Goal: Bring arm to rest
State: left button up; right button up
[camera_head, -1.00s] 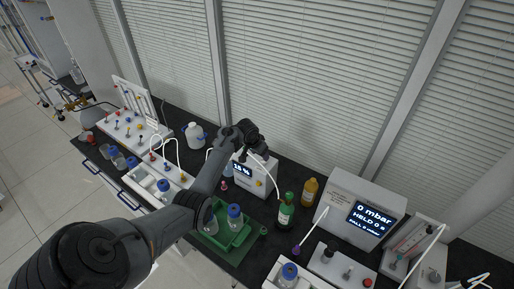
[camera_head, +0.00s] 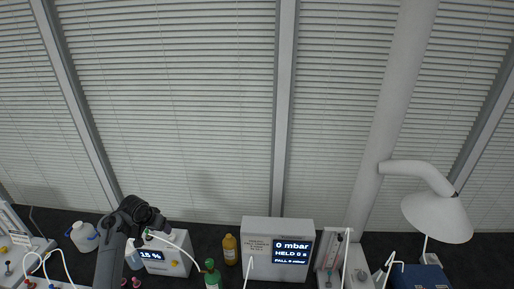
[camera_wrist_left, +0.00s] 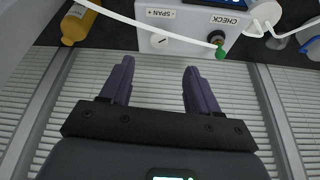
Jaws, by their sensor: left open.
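My left arm comes up from the bottom left in the head view. Its gripper (camera_head: 157,224) is raised in front of the blinds, beside the white box reading 15 % (camera_head: 165,254). In the left wrist view my left gripper (camera_wrist_left: 156,75) shows two dark purple fingers wide apart with nothing between them. Beyond them is the white box with SPAN and CHECK labels (camera_wrist_left: 190,30) and a white tube ending in a green tip (camera_wrist_left: 220,53). My right gripper is in neither view.
A brown-yellow bottle (camera_head: 230,249) and a green-capped bottle (camera_head: 211,275) stand right of the arm. A pressure box reading 0 mbar (camera_head: 268,232) is in the middle. A white extraction hood (camera_head: 437,217) hangs at the right.

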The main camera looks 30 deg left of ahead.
pick_arm(q)
jog(key=s+d+f+m+y, duration=0.15)
jog(key=s+d, duration=0.25)
jog(key=d, duration=0.4)
jog(key=s+d+f+m, duration=0.2)
jog(key=s+d+f, duration=0.15)
jog(key=d, duration=0.55)
jog(key=s+d+f+m, duration=0.1)
jog(key=s+d, duration=0.3)
jog(key=d, duration=0.4)
jog(key=s+d+r+h, duration=0.1)
jog(key=s+d+r, duration=0.1)
jog(key=s+d, duration=0.4)
jog(key=s+d+r+m+h, duration=0.1)
jog(key=s+d+r+h, duration=0.1)
jog(key=s+d, duration=0.5)
jog(key=d, duration=0.4)
jog(key=shift+s+d+r+p, duration=0.15)
jog(key=shift+d+r+p, duration=0.15)
jog(key=shift+d+r, duration=0.1)
jog(key=shift+a, duration=0.1)
